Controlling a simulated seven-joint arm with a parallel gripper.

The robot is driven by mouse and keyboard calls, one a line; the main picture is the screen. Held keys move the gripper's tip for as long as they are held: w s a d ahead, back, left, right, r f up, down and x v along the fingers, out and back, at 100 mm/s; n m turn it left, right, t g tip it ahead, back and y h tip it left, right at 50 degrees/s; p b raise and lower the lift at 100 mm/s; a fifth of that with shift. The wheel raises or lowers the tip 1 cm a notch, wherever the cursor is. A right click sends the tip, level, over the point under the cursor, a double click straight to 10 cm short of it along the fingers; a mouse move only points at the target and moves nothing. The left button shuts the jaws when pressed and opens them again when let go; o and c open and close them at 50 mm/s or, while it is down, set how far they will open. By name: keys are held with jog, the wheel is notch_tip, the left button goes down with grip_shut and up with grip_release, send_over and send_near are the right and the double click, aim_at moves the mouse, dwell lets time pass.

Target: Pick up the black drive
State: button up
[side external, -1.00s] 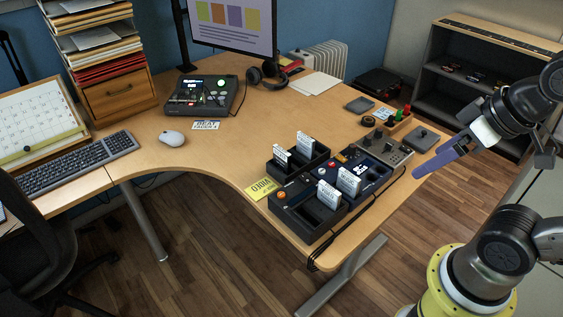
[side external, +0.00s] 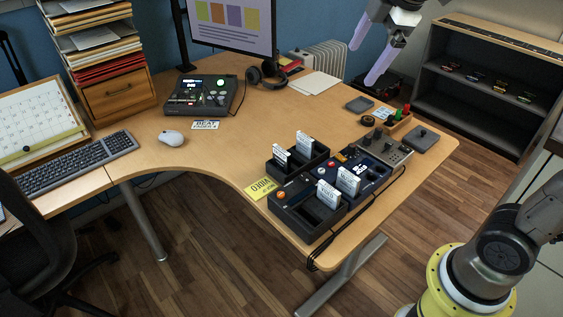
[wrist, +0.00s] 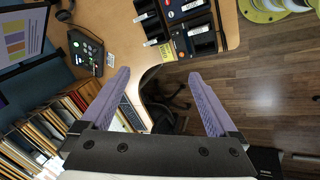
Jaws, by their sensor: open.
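Two dark, flat, box-like items lie on the right part of the desk in the side view. One is a plain dark slab (side external: 359,104) near the back edge; the other is a dark box (side external: 423,138) with a small raised spot, at the right edge. I cannot tell which, if either, is the black drive. My gripper (side external: 362,66) is high above the back of the desk, its two purple fingers apart and nothing between them. In the wrist view my gripper (wrist: 159,73) is also open and empty, facing the desk's curved front edge and the floor.
Black bins with white-labelled cards (side external: 318,210) stand at the desk's front right, beside a small grey mixer (side external: 388,148) and a wooden pen tray (side external: 398,124). A monitor (side external: 235,25), headphones (side external: 266,75) and a black pad device (side external: 208,96) are further back. The desk's middle is clear.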

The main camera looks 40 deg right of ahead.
jog(key=w+f+n+g, duration=0.1)
jog(key=w+f+n, duration=0.25)
jog(key=w, duration=0.75)
jog(key=n+g, duration=0.2)
jog(key=g, duration=0.1)
send_over(282, 157)
jog(key=w, duration=0.2)
notch_tip(282, 157, down, 18)
jog(key=r, duration=0.1)
jog(key=shift+g+h, duration=0.4)
jog(key=shift+g, duration=0.1)
jog(key=f, duration=1.3)
jog(key=shift+s+d+f, duration=0.2)
jog(key=shift+s+d, duration=0.15)
jog(key=shift+s, duration=0.05)
jog(key=shift+d+f, duration=0.2)
jog(key=shift+f, duration=2.65)
jog(key=shift+c, duration=0.2)
jog(key=c, duration=1.1)
jog(key=shift+o, duration=0.2)
jog(key=shift+r, duration=0.1)
